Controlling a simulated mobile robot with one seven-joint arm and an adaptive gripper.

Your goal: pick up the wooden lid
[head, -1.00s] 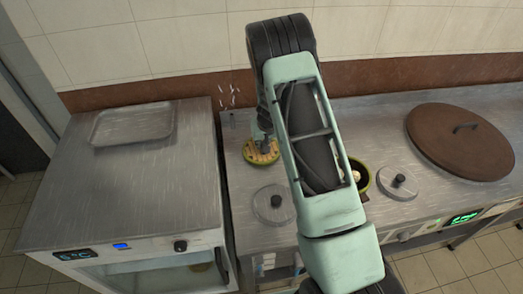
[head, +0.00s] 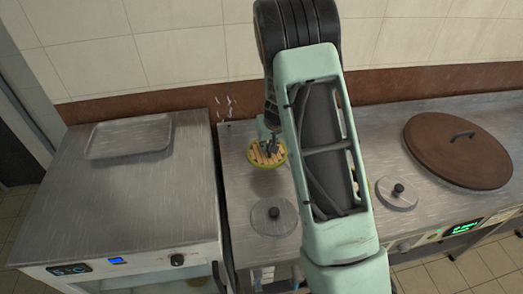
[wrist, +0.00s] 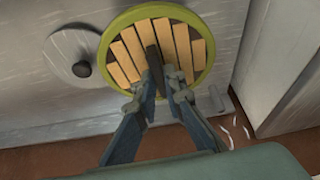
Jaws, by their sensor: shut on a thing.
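The wooden lid (head: 267,154) is round, with pale slats and a yellow-green rim. It is at the left end of the steel counter in the head view. In the wrist view the wooden lid (wrist: 128,53) fills the upper middle, with a dark bar handle at its centre. My gripper (wrist: 160,84) is shut on this handle, and it also shows above the lid in the head view (head: 271,145). The lid looks raised off the counter; its exact height is hard to tell. My fingers hide part of the handle and near rim.
A steel lid with a black knob (head: 273,216) lies in front of the wooden lid, and another (head: 397,194) lies to the right. A large brown lid (head: 458,150) is farther right. A tray (head: 130,137) rests on the left steel unit. My arm hides the counter's middle.

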